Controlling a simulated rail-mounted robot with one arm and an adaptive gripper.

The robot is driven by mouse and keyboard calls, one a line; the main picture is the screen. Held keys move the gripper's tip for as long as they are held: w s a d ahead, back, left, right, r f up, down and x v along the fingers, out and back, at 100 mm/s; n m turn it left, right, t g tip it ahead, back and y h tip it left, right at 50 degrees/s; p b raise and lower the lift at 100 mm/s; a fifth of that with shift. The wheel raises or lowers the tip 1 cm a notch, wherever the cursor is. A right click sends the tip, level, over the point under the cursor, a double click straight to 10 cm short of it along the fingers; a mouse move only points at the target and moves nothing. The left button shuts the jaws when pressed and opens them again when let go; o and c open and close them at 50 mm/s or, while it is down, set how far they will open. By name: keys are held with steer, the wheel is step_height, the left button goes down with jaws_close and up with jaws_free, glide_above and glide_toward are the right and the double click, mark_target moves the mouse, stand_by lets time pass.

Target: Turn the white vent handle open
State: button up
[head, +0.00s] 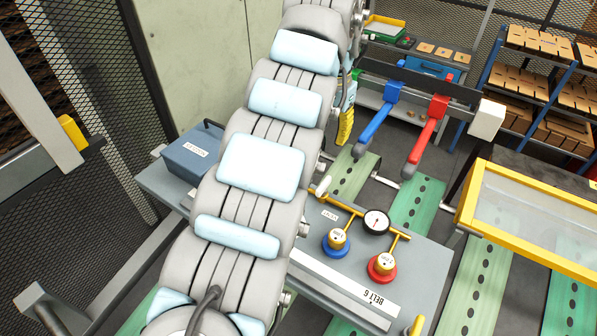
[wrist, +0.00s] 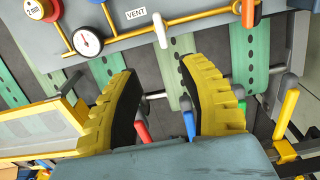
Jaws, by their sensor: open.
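The white vent handle (wrist: 160,30) stands crosswise to the yellow pipe in the wrist view, beside the VENT label (wrist: 135,13). In the head view the handle (head: 323,187) shows at the right edge of my arm. My gripper (wrist: 157,66) has two yellow ribbed fingers, spread apart with nothing between them. The handle lies just beyond the fingertips, roughly in line with the gap, and appears apart from both. In the head view a yellow ribbed finger shows beside my arm; the rest of the gripper is hidden.
A round gauge (head: 376,222) and two brass regulators, on blue (head: 336,241) and red (head: 382,265) bases, sit near the handle. Blue (head: 374,130) and red (head: 430,130) levers stand behind. A yellow-framed clear cover (head: 530,215) is at right.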

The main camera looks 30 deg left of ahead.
mark_target(324, 183)
step_height(324, 183, down, 18)
steer(key=shift+a+r+p, duration=0.1)
steer(key=shift+r+p, duration=0.15)
steer(key=shift+p, duration=0.4)
stand_by(0.3)
jaws_close()
